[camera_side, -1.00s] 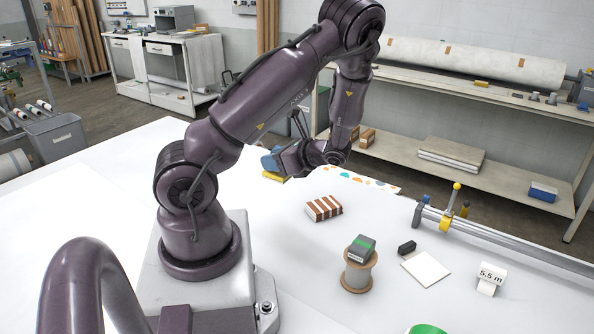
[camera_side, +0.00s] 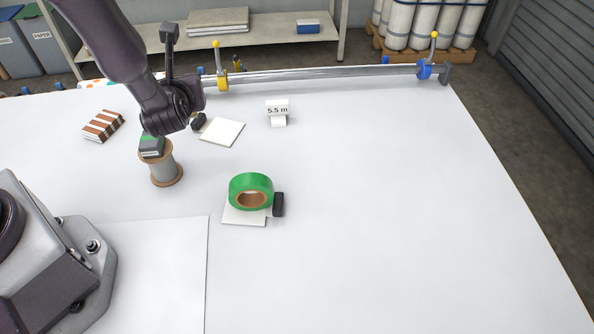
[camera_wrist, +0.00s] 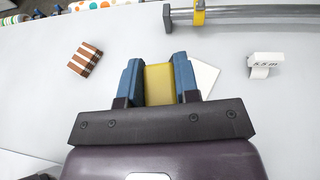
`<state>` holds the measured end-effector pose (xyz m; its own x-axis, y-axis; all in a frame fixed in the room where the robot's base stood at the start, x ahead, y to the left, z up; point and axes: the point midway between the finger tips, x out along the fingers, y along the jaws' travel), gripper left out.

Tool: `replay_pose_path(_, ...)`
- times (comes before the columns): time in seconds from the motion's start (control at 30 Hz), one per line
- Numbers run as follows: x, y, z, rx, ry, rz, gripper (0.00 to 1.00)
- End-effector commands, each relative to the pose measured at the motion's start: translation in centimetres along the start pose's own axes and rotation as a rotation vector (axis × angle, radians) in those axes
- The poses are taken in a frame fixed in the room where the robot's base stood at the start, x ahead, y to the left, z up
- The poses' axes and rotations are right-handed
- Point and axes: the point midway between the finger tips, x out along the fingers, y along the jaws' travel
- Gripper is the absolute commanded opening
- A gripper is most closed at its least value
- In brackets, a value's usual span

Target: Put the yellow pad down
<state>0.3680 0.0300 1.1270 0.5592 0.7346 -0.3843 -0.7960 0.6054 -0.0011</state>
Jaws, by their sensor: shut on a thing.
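In the wrist view my gripper (camera_wrist: 158,62) has its two blue fingers closed on the sides of the yellow pad (camera_wrist: 158,86). In the side view my wrist hides the fingers and the pad. There my wrist is above the back left part of the white table, near the spool (camera_side: 164,170) with a grey and green block (camera_side: 152,148) on top. How high the pad is above the table I cannot tell.
A white tile (camera_side: 222,132) and a small black block (camera_side: 198,122) lie close by. A striped block (camera_side: 103,125) is left, a "5.5 m" tag (camera_side: 278,110) right. Green tape (camera_side: 251,190) rests on another tile. A rail (camera_side: 320,74) runs behind. The table's right side is clear.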

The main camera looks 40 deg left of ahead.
Motion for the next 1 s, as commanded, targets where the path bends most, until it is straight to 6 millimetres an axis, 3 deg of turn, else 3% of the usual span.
replay_pose_path(0.1,-4.1,-5.0,-1.6,0.108,0.0,-0.263,0.06)
replay_pose_path(0.2,-7.6,-8.3,-3.0,0.192,0.001,-0.462,0.06)
replay_pose_path(0.3,-10.7,-10.6,-4.3,0.261,0.0,-0.63,0.06)
replay_pose_path(0.43,-13.2,-12.3,-5.4,0.325,-0.001,-0.78,0.06)
replay_pose_path(0.67,-13.9,-14.3,-6.1,0.356,-0.002,-0.857,0.06)
replay_pose_path(1.0,-10.8,-22.0,-8.8,0.355,-0.004,-0.85,0.06)
